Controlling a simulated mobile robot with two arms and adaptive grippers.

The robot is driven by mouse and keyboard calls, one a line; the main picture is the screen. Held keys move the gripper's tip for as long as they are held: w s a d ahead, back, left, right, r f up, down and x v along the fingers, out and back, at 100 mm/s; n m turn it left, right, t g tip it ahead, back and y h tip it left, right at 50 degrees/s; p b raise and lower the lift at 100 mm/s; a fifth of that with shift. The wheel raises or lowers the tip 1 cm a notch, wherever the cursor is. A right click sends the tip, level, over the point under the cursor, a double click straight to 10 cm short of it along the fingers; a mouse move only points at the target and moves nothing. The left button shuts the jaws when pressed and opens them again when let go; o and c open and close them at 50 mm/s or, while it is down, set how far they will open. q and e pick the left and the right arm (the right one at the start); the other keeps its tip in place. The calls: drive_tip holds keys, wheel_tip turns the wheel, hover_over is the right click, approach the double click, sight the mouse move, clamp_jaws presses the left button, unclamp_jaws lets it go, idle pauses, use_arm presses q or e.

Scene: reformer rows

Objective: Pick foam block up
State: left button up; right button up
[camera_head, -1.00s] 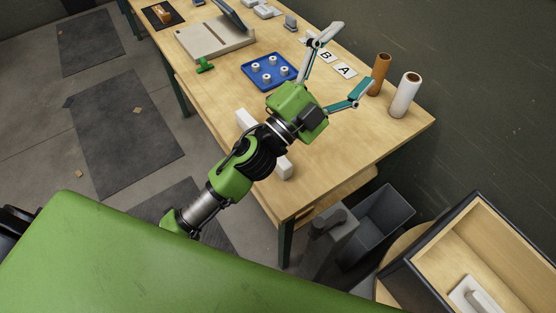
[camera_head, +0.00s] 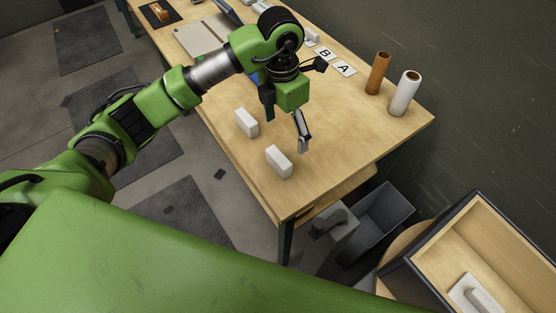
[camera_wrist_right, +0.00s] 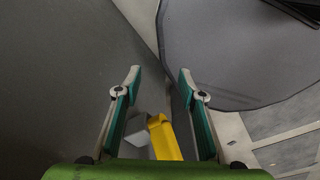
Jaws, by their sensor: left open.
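Two white blocks, either of which could be the foam block, lie on the wooden table in the head view. One block (camera_head: 246,122) is farther left; the other block (camera_head: 279,162) is nearer the table's front corner. My left gripper (camera_head: 285,135) points down above and just behind the blocks. Its fingers are apart, with nothing seen between them. I cannot tell its exact height above the tabletop. My right gripper (camera_wrist_right: 159,75) shows in the right wrist view, fingers apart and empty, away from the table.
The wooden table (camera_head: 345,140) is clear to the right of the blocks. A brown roll (camera_head: 378,73) and a white roll (camera_head: 404,94) stand near the wall. Cards A (camera_head: 344,69) and B (camera_head: 325,54) lie behind my gripper. My arm mostly hides a blue tray. A grey bin (camera_head: 385,215) stands below.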

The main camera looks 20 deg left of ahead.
sight(278, 156)
use_arm(q)
drive_tip(key=shift+y, duration=0.3)
drive_tip(key=f, duration=0.2)
drive_tip(key=a+f+p, duration=0.1)
drive_tip(key=f, duration=0.2)
drive_tip(key=f+p, duration=0.1)
drive_tip(key=f, duration=0.2)
drive_tip(key=shift+w+a, duration=0.1)
drive_tip(key=shift+a, duration=0.2)
drive_tip(key=shift+f+p, duration=0.35)
wheel_tip(278, 156, down, 4)
drive_tip(key=shift+a+r+p, duration=0.1)
drive_tip(key=shift+r+p, duration=0.1)
drive_tip(key=shift+p, duration=0.7)
drive_tip(key=shift+f, duration=0.55)
drive_tip(key=c, duration=0.9)
